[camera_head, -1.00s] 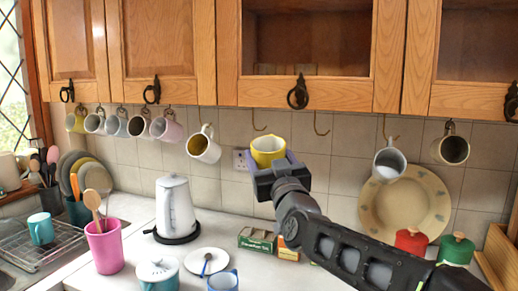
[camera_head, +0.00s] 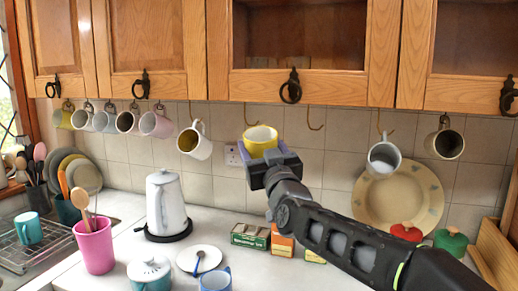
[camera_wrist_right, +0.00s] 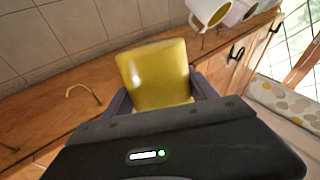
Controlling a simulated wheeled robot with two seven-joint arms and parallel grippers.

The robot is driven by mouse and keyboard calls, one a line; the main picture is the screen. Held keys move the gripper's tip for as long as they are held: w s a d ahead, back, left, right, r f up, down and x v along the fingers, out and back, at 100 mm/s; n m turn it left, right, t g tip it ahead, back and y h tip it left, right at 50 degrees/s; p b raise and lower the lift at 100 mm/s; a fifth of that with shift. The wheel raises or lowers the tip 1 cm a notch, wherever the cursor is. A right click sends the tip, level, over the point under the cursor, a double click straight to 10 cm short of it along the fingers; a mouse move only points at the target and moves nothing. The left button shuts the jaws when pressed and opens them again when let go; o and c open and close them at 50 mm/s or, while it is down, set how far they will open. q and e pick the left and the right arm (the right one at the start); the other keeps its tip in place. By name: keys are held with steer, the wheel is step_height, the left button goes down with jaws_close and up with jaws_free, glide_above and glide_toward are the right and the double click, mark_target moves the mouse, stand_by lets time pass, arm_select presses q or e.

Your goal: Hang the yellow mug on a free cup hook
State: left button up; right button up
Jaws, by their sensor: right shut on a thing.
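The yellow mug (camera_head: 260,137) is upright in my right gripper (camera_head: 270,158), just below the cabinet's underside. In the right wrist view the yellow mug (camera_wrist_right: 157,74) sits between the two fingers of my right gripper (camera_wrist_right: 160,92), which are shut on it. Its handle cannot be made out. A bare cup hook (camera_head: 248,116) hangs right behind and above the mug in the head view. Another bare cup hook (camera_head: 315,119) is to its right. One bare hook (camera_wrist_right: 84,90) also shows in the right wrist view, left of the mug. My left gripper is not in view.
A white mug (camera_head: 194,143) hangs left of the held mug, and a white mug (camera_head: 384,157) and a dark-mouthed mug (camera_head: 445,143) hang to the right. Several mugs hang farther left. A kettle (camera_head: 168,204), a pink holder (camera_head: 95,246) and boxes (camera_head: 251,236) stand on the counter below.

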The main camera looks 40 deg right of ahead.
steer(key=shift+w+d+r+p, duration=0.2)
steer(key=shift+w+d, duration=0.3)
steer(key=shift+d, duration=0.2)
steer(key=shift+w+d+r+p, duration=0.1)
steer(key=shift+w+d+p, duration=0.05)
steer(key=shift+w+d, duration=0.45)
steer(key=w+p, duration=0.3)
steer(key=w, duration=0.4)
steer(key=shift+w+d+f+p, duration=0.35)
steer(key=shift+f, duration=0.1)
stand_by(0.5)
steer(key=o, duration=1.6)
steer(key=shift+c, duration=0.2)
steer(key=shift+o, duration=1.1)
